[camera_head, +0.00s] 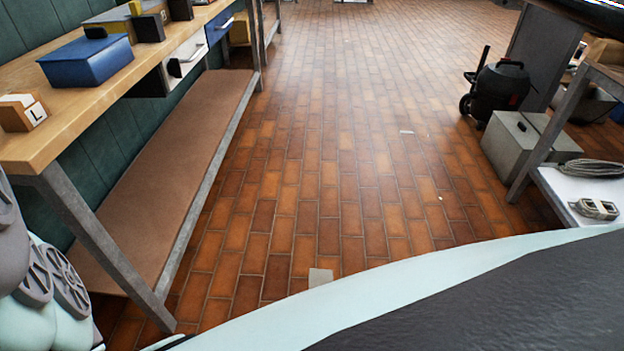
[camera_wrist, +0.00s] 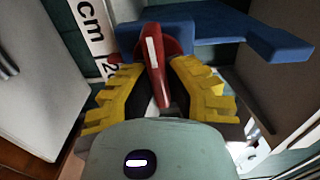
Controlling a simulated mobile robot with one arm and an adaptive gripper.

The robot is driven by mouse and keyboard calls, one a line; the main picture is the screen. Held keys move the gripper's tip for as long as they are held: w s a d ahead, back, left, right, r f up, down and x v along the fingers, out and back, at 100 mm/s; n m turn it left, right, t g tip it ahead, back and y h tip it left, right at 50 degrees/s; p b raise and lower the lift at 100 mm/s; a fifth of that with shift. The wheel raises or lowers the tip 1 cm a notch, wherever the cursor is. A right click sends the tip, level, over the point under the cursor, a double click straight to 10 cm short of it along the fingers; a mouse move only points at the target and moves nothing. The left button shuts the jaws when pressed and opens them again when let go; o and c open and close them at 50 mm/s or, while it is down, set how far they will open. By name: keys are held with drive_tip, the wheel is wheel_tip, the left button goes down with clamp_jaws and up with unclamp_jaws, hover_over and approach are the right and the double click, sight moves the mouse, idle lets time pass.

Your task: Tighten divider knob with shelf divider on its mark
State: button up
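In the wrist view, a red knob (camera_wrist: 154,55) with a white stripe along its raised bar is at the top centre. Its bar stands nearly upright in the picture, tilted slightly. My gripper (camera_wrist: 156,68) has its two yellow ridged fingers on either side of the bar, very near it. Whether both fingers touch it I cannot tell. A blue part (camera_wrist: 205,27), apparently the shelf divider, lies behind the knob and reaches right. A white strip (camera_wrist: 88,25) marked "cm" and a partly hidden number is left of the knob. No divider mark is clearly visible.
In the head view, a wooden bench (camera_head: 55,137) with a blue box (camera_head: 86,61) runs along the left. The brick floor (camera_head: 330,150) is mostly clear. A black vacuum (camera_head: 497,88) and grey case (camera_head: 518,145) stand right. In the wrist view, pale panels flank my gripper.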

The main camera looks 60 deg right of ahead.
drive_tip(key=o, duration=0.5)
drive_tip(key=shift+w, duration=0.1)
